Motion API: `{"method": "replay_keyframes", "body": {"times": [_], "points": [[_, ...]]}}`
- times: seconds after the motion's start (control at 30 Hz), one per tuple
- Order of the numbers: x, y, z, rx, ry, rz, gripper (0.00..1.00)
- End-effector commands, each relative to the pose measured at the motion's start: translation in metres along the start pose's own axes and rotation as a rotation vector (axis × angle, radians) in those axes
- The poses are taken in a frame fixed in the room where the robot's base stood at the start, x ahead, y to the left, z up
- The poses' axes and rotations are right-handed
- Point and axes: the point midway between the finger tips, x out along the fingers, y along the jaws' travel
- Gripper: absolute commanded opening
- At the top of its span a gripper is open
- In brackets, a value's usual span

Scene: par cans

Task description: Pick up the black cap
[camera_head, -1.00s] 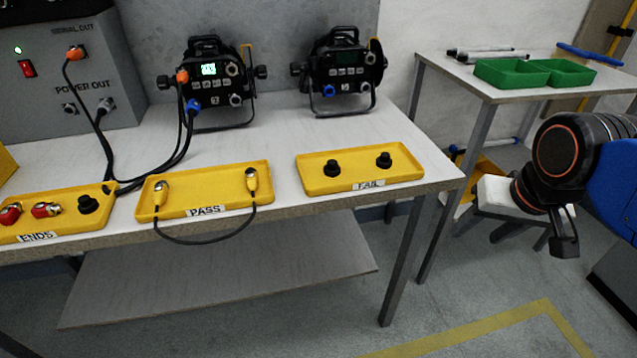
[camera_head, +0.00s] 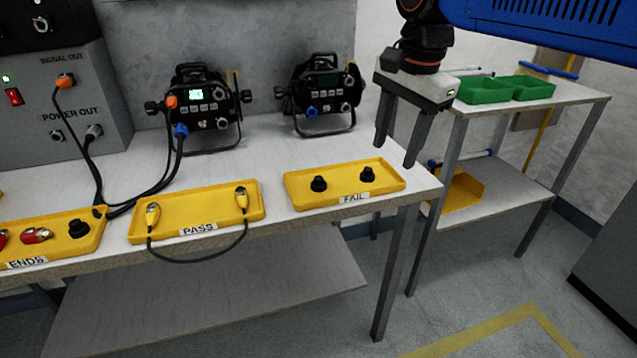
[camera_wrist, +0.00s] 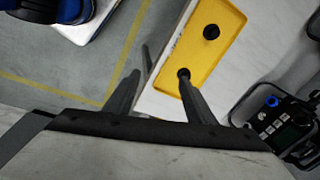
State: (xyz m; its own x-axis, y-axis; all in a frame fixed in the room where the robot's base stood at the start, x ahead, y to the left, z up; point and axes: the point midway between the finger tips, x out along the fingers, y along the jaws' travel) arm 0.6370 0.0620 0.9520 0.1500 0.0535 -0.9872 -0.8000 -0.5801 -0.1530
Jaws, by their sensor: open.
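Two black caps stand in the yellow FAIL tray (camera_head: 345,198), a left one (camera_head: 318,184) and a right one (camera_head: 367,173). Another black cap (camera_head: 79,229) sits in the ENDS tray at the far left. My gripper (camera_head: 396,156) is open and empty, pointing down above the table's right end, to the right of the FAIL tray. In the wrist view, my gripper (camera_wrist: 156,84) spans the tray's near edge. One cap (camera_wrist: 184,74) shows by the right finger's tip, and the other cap (camera_wrist: 211,32) is farther up the tray (camera_wrist: 219,14).
The PASS tray (camera_head: 195,226) holds a cable with yellow ends. Two black par cans (camera_head: 320,95), (camera_head: 203,109) stand behind the trays. A second table (camera_head: 575,104) at right carries green bins (camera_head: 484,89). The tabletop between the trays and the par cans is mostly clear.

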Motion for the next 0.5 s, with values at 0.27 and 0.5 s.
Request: {"method": "replay_keyframes", "body": {"times": [0.27,0.5], "points": [[-0.035,-0.09,0.039,0.352,-0.019,0.096,0.5],[-0.05,-0.132,0.068,0.56,-0.002,0.152,0.5]]}}
